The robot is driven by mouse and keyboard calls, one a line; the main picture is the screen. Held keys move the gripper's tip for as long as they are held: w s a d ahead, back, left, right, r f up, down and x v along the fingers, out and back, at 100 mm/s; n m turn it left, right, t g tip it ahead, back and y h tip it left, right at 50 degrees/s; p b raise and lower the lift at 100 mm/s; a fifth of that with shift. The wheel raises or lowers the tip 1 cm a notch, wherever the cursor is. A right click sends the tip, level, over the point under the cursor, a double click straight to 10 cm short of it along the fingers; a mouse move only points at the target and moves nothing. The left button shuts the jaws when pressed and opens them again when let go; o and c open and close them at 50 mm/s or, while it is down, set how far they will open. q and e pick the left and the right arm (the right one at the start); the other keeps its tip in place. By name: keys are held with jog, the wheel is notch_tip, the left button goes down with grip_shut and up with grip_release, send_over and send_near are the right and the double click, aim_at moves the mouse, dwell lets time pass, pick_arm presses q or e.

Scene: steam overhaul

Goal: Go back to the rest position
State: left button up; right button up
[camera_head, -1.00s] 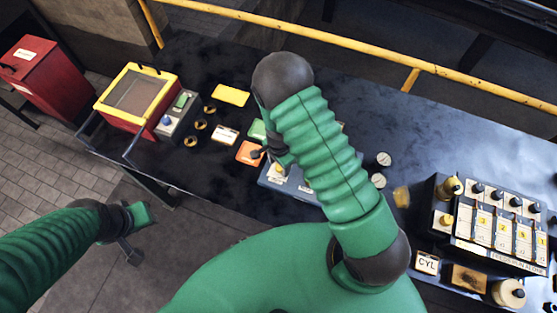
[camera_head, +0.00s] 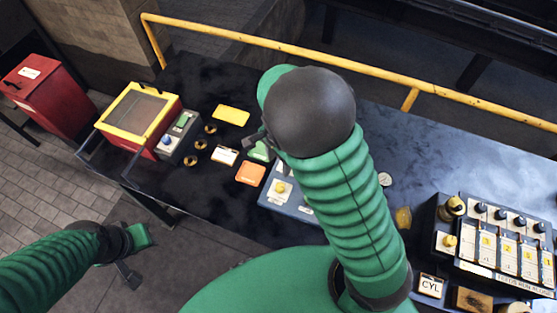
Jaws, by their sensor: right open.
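My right arm rises from the bottom right across the table, with its dark rounded joint large in the middle of the view. My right gripper (camera_head: 257,140) shows only as a small dark part left of that joint, above the table by the green card; it is open, and the rest is hidden behind the arm. I see nothing held in it. My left gripper (camera_head: 128,273) hangs at the lower left over the floor, clear of the table; its fingers are too small and dark to read.
The dark table (camera_head: 205,80) holds a yellow-framed red box (camera_head: 138,107), brass rings (camera_head: 201,145), a yellow card (camera_head: 231,115), an orange card (camera_head: 250,173), a blue-grey panel (camera_head: 283,200) and a numbered rack (camera_head: 500,250). A yellow rail (camera_head: 300,52) runs behind. A red bin (camera_head: 45,92) stands left.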

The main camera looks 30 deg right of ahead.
jog(key=s+f+n+t+b, duration=0.2)
jog(key=s+f+n+b, duration=0.3)
jog(key=n, duration=1)
jog(key=s+b, duration=0.3)
jog(key=b, duration=0.2)
jog(key=shift+s+a+t+b, duration=0.25)
jog(key=shift+a+t+b, duration=0.05)
jog(key=shift+a+b, duration=0.1)
jog(key=shift+w+f, duration=0.1)
jog(key=shift+w, duration=0.05)
jog(key=shift+c, duration=0.4)
